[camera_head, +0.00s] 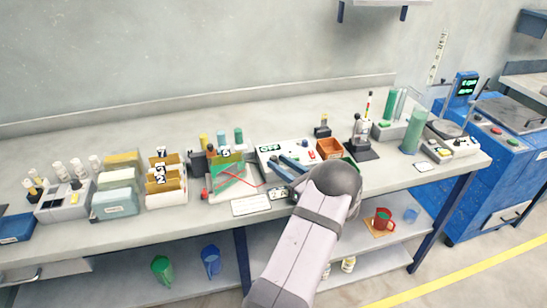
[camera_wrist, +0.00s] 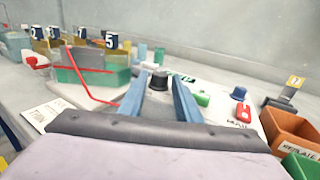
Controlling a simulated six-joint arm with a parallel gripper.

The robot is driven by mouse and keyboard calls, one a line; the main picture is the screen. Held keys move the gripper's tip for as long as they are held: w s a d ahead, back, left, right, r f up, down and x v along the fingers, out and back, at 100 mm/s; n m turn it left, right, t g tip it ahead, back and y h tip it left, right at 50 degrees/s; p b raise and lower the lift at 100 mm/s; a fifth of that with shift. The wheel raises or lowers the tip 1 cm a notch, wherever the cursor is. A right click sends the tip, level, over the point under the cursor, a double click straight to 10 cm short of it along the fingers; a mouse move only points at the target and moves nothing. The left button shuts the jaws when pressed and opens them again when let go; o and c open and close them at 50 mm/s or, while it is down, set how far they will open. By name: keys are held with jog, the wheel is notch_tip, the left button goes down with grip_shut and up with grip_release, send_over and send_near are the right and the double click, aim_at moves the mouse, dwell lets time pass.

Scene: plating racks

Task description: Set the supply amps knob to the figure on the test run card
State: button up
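The supply (camera_head: 265,150) is a white box near the middle of the bench, with a dark display showing green characters like "OFF". In the wrist view a black knob (camera_wrist: 158,81) stands on its face; its label and pointer cannot be read. My gripper (camera_head: 279,163) reaches over the front of the supply. In the wrist view my gripper's blue fingers (camera_wrist: 161,84) are apart, with the knob between their tips; I cannot tell whether they touch it. A white card (camera_head: 251,205), probably the test run card, lies at the bench's front edge; its figure is unreadable.
The supply also carries a blue knob (camera_wrist: 238,93), a green button (camera_wrist: 202,99) and a red switch (camera_wrist: 243,114). Left is a green tank (camera_head: 228,178) with red wire; right is an orange bin (camera_head: 330,148). Numbered racks (camera_head: 166,190) stand farther left.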

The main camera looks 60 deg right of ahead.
aim_at(273, 157)
jog(key=shift+p+x, duration=0.4)
jog(key=shift+x, duration=1.4)
grip_shut()
jog(key=shift+m+h, duration=0.3)
jog(key=shift+h, duration=0.1)
jog(key=m+g+h+b, duration=0.1)
jog(key=h, duration=0.1)
jog(key=m+g+h+b, duration=0.1)
jog(key=m+g+h, duration=0.1)
jog(key=h, duration=0.1)
jog(key=shift+a+f+m, duration=0.1)
jog(key=shift+f+m, duration=0.05)
jog(key=shift+m, duration=0.15)
jog(key=shift+m+g+h+b, duration=1)
jog(key=shift+g+h+b, duration=0.1)
jog(key=shift+g, duration=0.1)
grip_release()
